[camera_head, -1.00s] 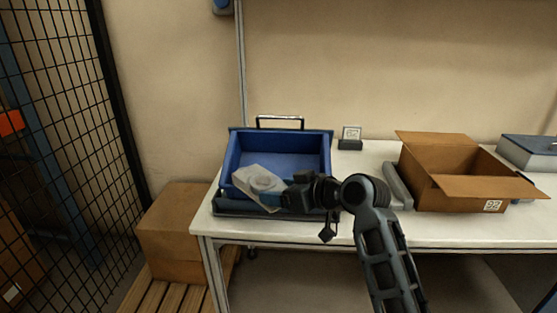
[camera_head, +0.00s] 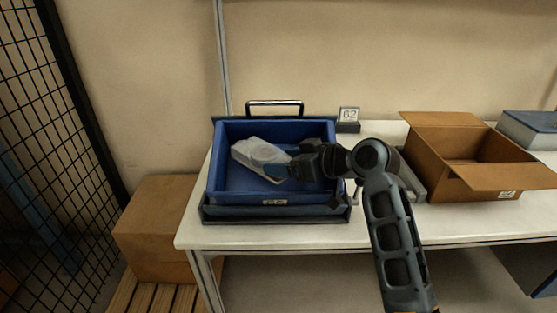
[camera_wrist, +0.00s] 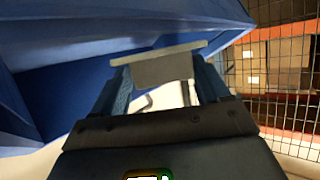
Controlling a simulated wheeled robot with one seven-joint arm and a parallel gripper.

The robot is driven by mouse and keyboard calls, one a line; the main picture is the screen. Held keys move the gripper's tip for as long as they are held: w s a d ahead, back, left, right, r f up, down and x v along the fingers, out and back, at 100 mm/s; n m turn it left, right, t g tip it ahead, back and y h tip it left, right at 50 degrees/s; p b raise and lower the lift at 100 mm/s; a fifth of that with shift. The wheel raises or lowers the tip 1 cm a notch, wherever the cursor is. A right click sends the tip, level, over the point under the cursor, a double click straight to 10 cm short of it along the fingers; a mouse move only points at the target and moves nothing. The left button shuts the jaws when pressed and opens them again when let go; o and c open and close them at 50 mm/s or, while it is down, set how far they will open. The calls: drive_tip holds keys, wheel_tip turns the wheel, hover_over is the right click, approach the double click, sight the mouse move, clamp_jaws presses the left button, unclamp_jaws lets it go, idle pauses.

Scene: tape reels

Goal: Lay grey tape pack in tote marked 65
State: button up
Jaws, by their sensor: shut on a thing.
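The grey tape pack (camera_head: 262,155) is a pale, flat pack with a round shape showing in it. My gripper (camera_head: 284,170) is shut on its right end and holds it, slightly tilted, over the inside of the blue tote (camera_head: 212,170). I cannot tell whether the pack touches the tote floor. The tote's front label (camera_head: 275,202) is too blurred to read. In the wrist view, the pack's grey edge (camera_wrist: 165,68) sits between my two fingers, with the blue tote wall (camera_wrist: 75,85) beside it.
The tote sits on a dark tray at the left end of the white table (camera_head: 390,240). A small sign (camera_head: 349,115) that seems to read 62 stands behind. An open cardboard box (camera_head: 465,185) is at the right. A black mesh fence (camera_head: 60,150) is at far left.

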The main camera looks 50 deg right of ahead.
drive_tip(key=shift+s+a+f, duration=0.1)
drive_tip(key=shift+a+f, duration=0.2)
drive_tip(key=shift+f, duration=0.4)
drive_tip(key=shift+d, duration=0.15)
drive_tip(key=shift+f+b, duration=0.35)
drive_tip(key=shift+b, duration=0.05)
drive_tip(key=shift+f, duration=0.1)
drive_tip(key=o, duration=1.1)
drive_tip(key=shift+o, duration=0.2)
drive_tip(key=shift+r, duration=0.3)
drive_tip(key=v, duration=1.2)
drive_tip(key=shift+r+b, duration=0.25)
drive_tip(key=shift+b, duration=0.1)
